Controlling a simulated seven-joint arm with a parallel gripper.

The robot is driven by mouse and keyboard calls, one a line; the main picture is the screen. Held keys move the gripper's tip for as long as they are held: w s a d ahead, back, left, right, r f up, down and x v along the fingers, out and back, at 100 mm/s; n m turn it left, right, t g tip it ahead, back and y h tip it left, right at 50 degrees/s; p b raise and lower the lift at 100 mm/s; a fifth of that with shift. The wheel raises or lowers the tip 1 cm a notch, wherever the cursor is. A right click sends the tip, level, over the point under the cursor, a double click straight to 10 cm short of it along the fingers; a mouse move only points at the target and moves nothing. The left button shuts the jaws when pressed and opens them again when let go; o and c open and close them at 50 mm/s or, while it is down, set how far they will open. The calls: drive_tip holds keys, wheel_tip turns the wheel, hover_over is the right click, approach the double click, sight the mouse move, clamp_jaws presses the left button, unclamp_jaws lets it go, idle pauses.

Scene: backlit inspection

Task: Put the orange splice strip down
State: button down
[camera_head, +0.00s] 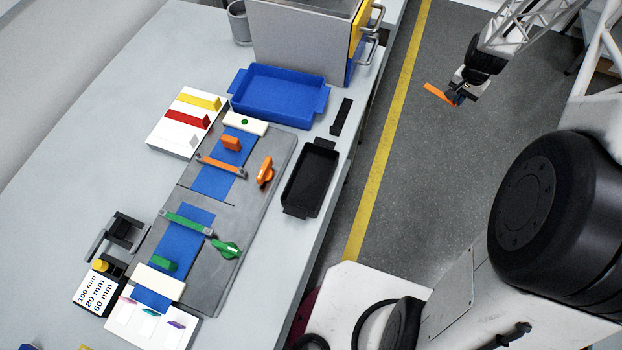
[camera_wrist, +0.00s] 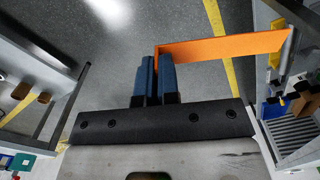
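The orange splice strip (camera_wrist: 225,48) is a thin flat bar with a short upright end. In the wrist view it stretches right from between the two blue fingers of my gripper (camera_wrist: 153,75). The fingers are closed together on its left end. In the head view my gripper (camera_head: 456,98) is at the upper right, beyond the bench edge and over the grey floor, with the strip (camera_head: 435,93) sticking out to its left. The strip touches nothing else that I can see.
The bench holds a grey fixture plate (camera_head: 225,262) with blue pads, orange and green clamps. Nearby are a blue tray (camera_head: 322,102), a small black tray (camera_head: 290,200), a white board (camera_head: 160,137) with yellow and red strips, and a grey cabinet (camera_head: 295,45).

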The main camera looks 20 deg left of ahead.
sight(302, 194)
drive_tip(key=s+a+r+m, duration=0.3)
drive_tip(key=s+r, duration=0.3)
drive_tip(key=r, duration=0.2)
drive_tip(key=s+a+r+m, duration=0.2)
drive_tip(key=s+a+r, duration=0.25)
drive_tip(key=r, duration=0.35)
drive_tip(key=s+a+r+m, duration=0.25)
drive_tip(key=s+a, duration=0.35)
drive_tip(key=s, duration=0.3)
drive_tip(key=s+a+r+m, duration=0.1)
drive_tip(key=s+a+r, duration=0.3)
drive_tip(key=s, duration=0.5)
drive_tip(key=s+a+m, duration=0.1)
drive_tip(key=s+a, duration=0.2)
drive_tip(key=s, duration=0.6)
drive_tip(key=s+a+m, duration=0.1)
drive_tip(key=s+a, duration=0.1)
drive_tip(key=s, duration=0.7)
drive_tip(key=s+d+f+m, duration=0.1)
drive_tip(key=s+d, duration=0.1)
drive_tip(key=s, duration=0.6)
drive_tip(key=s+d+f+m, duration=0.2)
drive_tip(key=s, duration=0.6)
drive_tip(key=shift+s+d+f, duration=0.2)
drive_tip(key=shift+s+d, duration=0.1)
drive_tip(key=shift+d, duration=0.1)
drive_tip(key=shift+w+a, duration=0.15)
drive_tip(key=shift+a, duration=0.05)
